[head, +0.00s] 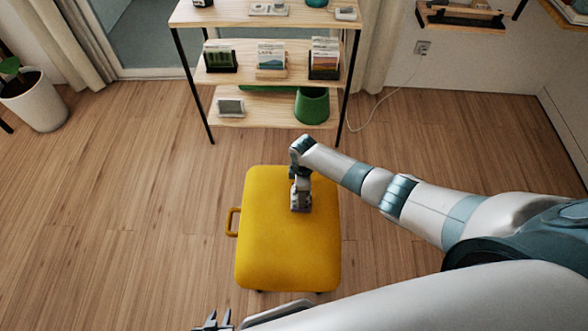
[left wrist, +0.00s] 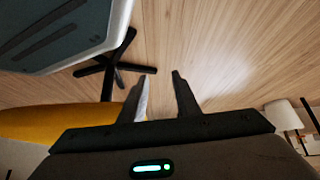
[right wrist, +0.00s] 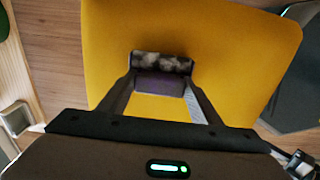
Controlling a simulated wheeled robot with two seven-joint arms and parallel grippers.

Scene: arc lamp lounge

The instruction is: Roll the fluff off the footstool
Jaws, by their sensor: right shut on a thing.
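The yellow footstool (head: 265,255) stands on the wooden floor, with a loop handle on its left side. My right gripper (head: 301,203) is over its upper right part. In the right wrist view my right gripper (right wrist: 160,82) is shut on a purple-handled roller (right wrist: 161,64). The roller's dark sleeve has pale grey fluffy patches and is over or on the cushion; I cannot tell whether it touches. I can make out no fluff on the visible cushion. My left gripper (head: 212,322) is open and empty at the bottom edge, and its open fingers show in the left wrist view (left wrist: 160,80).
A wooden shelf (head: 275,77) with small boxes and a green pot (head: 312,105) stands behind the footstool. A potted plant (head: 37,103) is at the far left. A cable runs along the back wall. The floor left of the footstool is clear.

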